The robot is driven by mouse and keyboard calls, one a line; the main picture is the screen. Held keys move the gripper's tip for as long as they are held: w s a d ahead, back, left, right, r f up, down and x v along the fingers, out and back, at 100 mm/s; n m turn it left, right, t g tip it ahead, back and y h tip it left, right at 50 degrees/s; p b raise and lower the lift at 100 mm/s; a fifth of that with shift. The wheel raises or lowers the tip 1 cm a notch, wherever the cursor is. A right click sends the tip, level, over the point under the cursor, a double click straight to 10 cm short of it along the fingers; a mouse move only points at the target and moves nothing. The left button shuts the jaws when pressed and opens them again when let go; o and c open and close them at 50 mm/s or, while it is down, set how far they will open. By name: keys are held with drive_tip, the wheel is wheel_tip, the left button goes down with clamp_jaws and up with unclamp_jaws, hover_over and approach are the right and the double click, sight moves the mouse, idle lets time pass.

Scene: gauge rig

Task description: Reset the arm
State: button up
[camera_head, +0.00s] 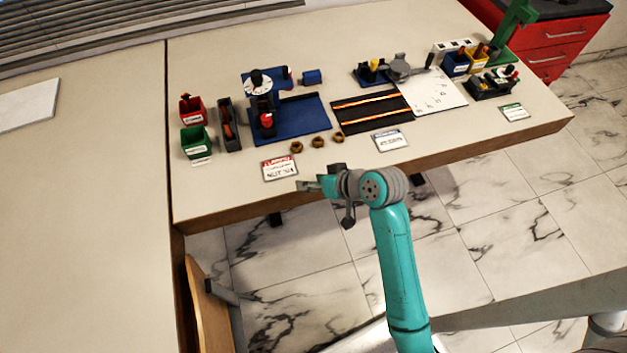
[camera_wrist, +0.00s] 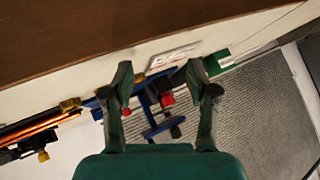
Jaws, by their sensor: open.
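My teal arm reaches up from the bottom of the head view and ends at my gripper (camera_head: 312,186), by the front edge of the workbench (camera_head: 480,148). In the wrist view the two dark fingers of my gripper (camera_wrist: 160,80) stand apart, with nothing between them in their grip. Beyond the fingers, parts of a blue gauge rig with red pieces show. In the head view the gauge rig (camera_head: 290,120) stands on its blue base, with a round white dial (camera_head: 258,80) on top.
Red (camera_head: 192,108) and green (camera_head: 195,141) bins stand left of the rig. Several brass rings (camera_head: 318,141) and a red-edged card (camera_head: 279,168) lie near my gripper. A striped black mat (camera_head: 370,110) and white sheet (camera_head: 432,92) lie to the right. A wooden chair back (camera_head: 208,310) is below.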

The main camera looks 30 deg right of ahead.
drive_tip(key=shift+s, duration=0.1)
idle(0.3)
drive_tip(key=s+f+m+t+h, duration=0.1)
drive_tip(key=s+f+t+h, duration=0.1)
drive_tip(key=s, duration=0.7)
drive_tip(key=s+f+m+t+h, duration=0.1)
drive_tip(key=s+f+h, duration=0.15)
drive_tip(key=s, duration=0.65)
drive_tip(key=s+r+n+t, duration=0.1)
drive_tip(key=s+r, duration=0.5)
drive_tip(key=s, duration=0.2)
drive_tip(key=s+r+n+t, duration=0.1)
drive_tip(key=s+r+t, duration=0.1)
drive_tip(key=s+r, duration=0.3)
drive_tip(key=v, duration=0.4)
drive_tip(key=shift+f, duration=0.2)
idle(1.3)
